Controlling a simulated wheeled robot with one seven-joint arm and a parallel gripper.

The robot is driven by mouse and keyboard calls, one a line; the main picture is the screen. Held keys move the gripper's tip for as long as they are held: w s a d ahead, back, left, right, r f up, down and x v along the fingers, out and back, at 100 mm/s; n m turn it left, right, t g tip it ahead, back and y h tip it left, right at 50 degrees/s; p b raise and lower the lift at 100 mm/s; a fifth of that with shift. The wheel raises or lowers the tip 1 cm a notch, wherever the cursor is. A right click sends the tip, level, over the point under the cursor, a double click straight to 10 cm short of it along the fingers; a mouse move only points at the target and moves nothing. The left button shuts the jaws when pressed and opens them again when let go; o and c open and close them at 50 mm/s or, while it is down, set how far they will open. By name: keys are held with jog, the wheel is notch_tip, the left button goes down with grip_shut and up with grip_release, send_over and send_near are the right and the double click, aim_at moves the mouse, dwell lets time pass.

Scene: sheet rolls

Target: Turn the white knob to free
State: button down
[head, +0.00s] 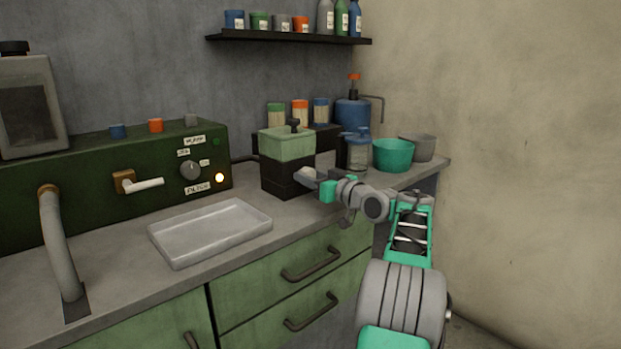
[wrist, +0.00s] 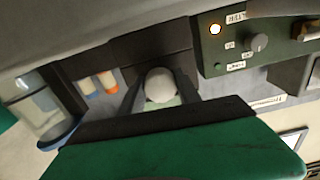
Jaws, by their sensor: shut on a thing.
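The white knob (wrist: 160,84) shows in the wrist view as a pale rounded shape between my two dark fingers. My gripper (wrist: 160,92) is shut on it, with a finger at each side. A pale green surface shows just below the knob. In the head view, my gripper (head: 308,176) is at the right front of a box with a pale green top (head: 287,143) and black base. The knob cannot be made out there, and its markings and turned position cannot be read in either view.
A dark green panel (head: 80,192) at the left carries a grey dial (head: 190,170), a white-handled lever (head: 146,184) and a lit lamp (head: 219,178). A white tray (head: 208,232) lies on the counter. Jars, a blue bottle (head: 352,112) and bowls (head: 393,155) stand behind my arm.

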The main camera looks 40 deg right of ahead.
jog(key=shift+f, duration=0.1)
jog(key=c, duration=0.9)
grip_release()
jog(key=shift+o, duration=0.2)
jog(key=s+p, duration=0.1)
jog(key=s, duration=0.6)
jog(key=shift+s+d, duration=0.15)
jog(key=shift+s, duration=0.25)
jog(key=shift+s, duration=0.1)
